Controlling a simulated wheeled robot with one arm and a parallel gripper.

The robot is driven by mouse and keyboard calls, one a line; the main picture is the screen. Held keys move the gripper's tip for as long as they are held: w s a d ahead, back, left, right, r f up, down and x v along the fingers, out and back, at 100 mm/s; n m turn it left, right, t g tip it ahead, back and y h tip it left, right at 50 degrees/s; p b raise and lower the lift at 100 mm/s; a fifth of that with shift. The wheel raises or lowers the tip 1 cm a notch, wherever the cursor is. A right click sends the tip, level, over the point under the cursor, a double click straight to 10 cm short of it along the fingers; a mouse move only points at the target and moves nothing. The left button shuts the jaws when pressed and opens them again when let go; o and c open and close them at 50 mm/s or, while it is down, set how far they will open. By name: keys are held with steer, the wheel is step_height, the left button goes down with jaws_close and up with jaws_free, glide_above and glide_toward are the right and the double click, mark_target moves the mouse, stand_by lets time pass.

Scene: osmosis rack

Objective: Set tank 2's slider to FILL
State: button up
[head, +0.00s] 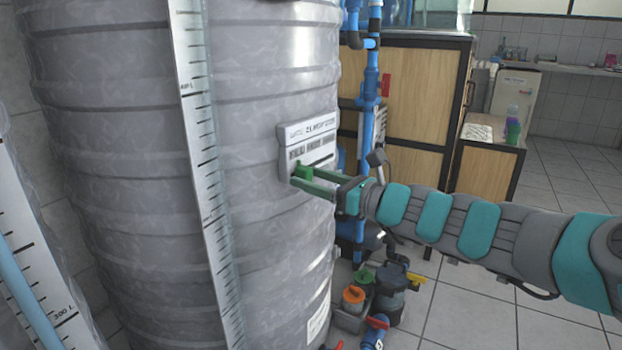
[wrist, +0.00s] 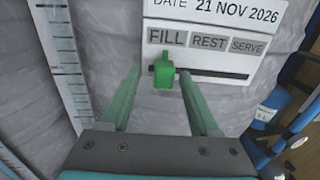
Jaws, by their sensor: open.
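The tank (head: 120,150) is a large grey ribbed cylinder filling the left of the head view. A white label plate (head: 310,140) on its side reads FILL, REST and SERVE, clear in the wrist view (wrist: 222,22). A green slider knob (wrist: 165,72) sits at the left end of the dark slot (wrist: 215,73), under the word FILL (wrist: 167,38). My gripper (wrist: 160,80) is open, with one green finger on each side of the knob. A gap shows between the knob and each finger. In the head view my gripper (head: 295,178) reaches the plate from the right.
A clear gauge tube with a scale (head: 200,130) runs down the tank left of the plate. Blue pipes (head: 370,90) stand behind the tank on the right. Valves and fittings (head: 375,290) lie low on the floor. Wooden cabinets (head: 415,100) stand behind.

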steer(key=v, duration=0.7)
steer(key=shift+s, duration=0.15)
stand_by(0.3)
steer(key=s+a+f+n+g+h+p, duration=0.1)
steer(key=s+a+f+n+g, duration=0.45)
steer(key=s+n, duration=0.2)
steer(key=s+a+f+n+g+h+p, duration=0.1)
steer(key=s+a+f+n+g, duration=0.35)
steer(key=s+a+n, duration=0.3)
steer(key=s+d+f+n+g+h, duration=0.1)
steer(key=s+d+f+n+h, duration=0.25)
steer(key=s, duration=0.25)
steer(key=s+d+f+n+g+h, duration=0.2)
steer(key=s+d+f+n+h, duration=0.15)
steer(key=s, duration=0.25)
steer(key=s+d+f+n+g+h+p, duration=0.1)
steer(key=s+d+n+h, duration=0.3)
steer(key=d, duration=0.6)
steer(key=s+f, duration=0.1)
steer(key=s, duration=0.1)
steer(key=shift+s+d+f+n, duration=0.2)
steer(key=shift+s+n, duration=0.1)
